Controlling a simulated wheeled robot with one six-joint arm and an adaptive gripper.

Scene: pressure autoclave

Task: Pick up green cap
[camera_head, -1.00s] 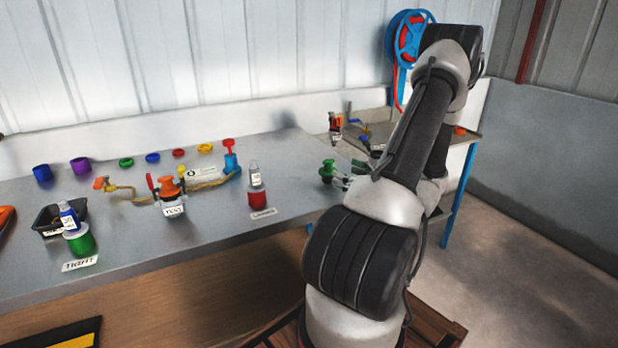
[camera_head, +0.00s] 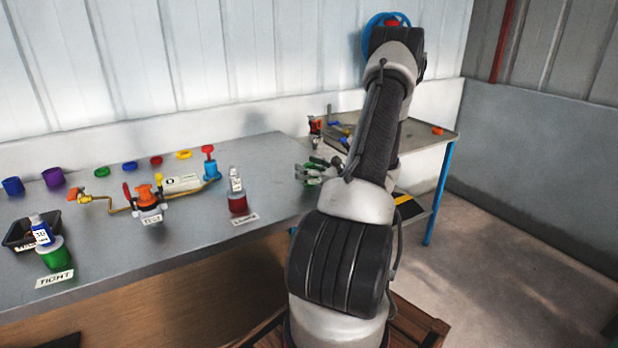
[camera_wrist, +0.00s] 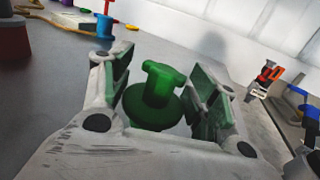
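The green cap (camera_wrist: 154,98), with a round base and a T-shaped handle on top, is between the two fingers of my gripper (camera_wrist: 162,92) in the wrist view. Gaps show between the cap's handle and the green finger pads on both sides. The gripper is open around the cap; whether the base touches a finger or the table cannot be told. In the head view my gripper (camera_head: 314,171) is low at the right end of the grey table (camera_head: 270,150), and the cap is hard to pick out between the fingers.
A red-based bottle (camera_head: 238,192) stands left of my gripper. An orange-topped valve assembly (camera_head: 146,198) and several coloured rings sit farther left. A white wall runs behind.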

